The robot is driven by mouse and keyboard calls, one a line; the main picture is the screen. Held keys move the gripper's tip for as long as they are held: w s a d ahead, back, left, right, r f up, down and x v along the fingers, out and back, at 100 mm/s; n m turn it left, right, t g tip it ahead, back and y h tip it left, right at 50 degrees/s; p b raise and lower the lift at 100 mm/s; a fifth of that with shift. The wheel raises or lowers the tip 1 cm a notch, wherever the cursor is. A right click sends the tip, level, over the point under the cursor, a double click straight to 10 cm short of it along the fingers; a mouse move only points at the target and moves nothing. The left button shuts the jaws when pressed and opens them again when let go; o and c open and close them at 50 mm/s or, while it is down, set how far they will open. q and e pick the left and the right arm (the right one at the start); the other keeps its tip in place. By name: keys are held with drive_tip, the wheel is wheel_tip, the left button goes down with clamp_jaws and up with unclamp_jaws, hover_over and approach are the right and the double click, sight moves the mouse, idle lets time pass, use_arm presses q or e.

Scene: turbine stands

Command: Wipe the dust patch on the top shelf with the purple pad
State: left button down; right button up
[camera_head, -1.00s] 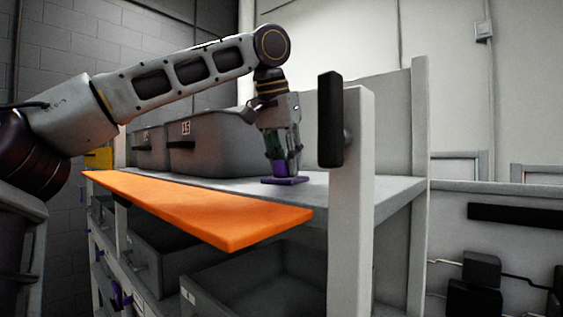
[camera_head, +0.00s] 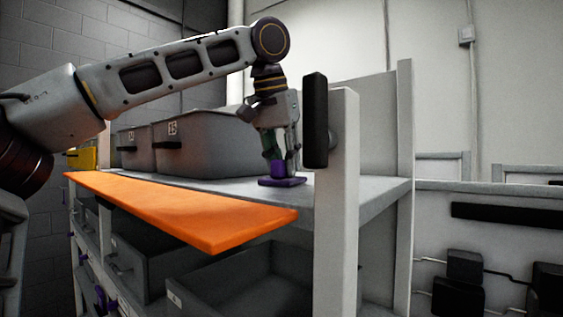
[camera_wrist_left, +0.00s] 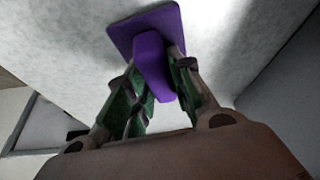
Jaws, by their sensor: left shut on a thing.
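The purple pad (camera_head: 281,182) is a flat plate with an upright grip block. It sits flat on, or very close over, the grey top shelf (camera_head: 345,192). My left gripper (camera_head: 280,160) comes down from above and is shut on the pad's grip block. In the left wrist view the pad (camera_wrist_left: 150,45) shows with green-lined fingers of the left gripper (camera_wrist_left: 157,92) on both sides of its block. The shelf surface (camera_wrist_left: 60,40) there is mottled grey; I cannot make out a clear dust patch. My right gripper is not in view.
Grey bins (camera_head: 205,145) stand on the top shelf left of the pad. An orange board (camera_head: 185,212) runs along the shelf's front edge. A white post (camera_head: 336,210) with a black block (camera_head: 315,120) stands right of the gripper. More bins (camera_head: 240,285) sit below.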

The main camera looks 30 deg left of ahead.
sight(299, 178)
use_arm(q)
drive_tip(key=shift+s+d+f, duration=0.15)
drive_tip(key=shift+d, duration=1.5)
drive_tip(key=shift+d, duration=0.1)
drive_tip(key=shift+s+d, duration=0.15)
drive_tip(key=shift+d, duration=1.65)
drive_tip(key=shift+a+f, duration=0.1)
drive_tip(key=shift+a, duration=0.1)
drive_tip(key=shift+a, duration=1.75)
drive_tip(key=shift+a, duration=0.15)
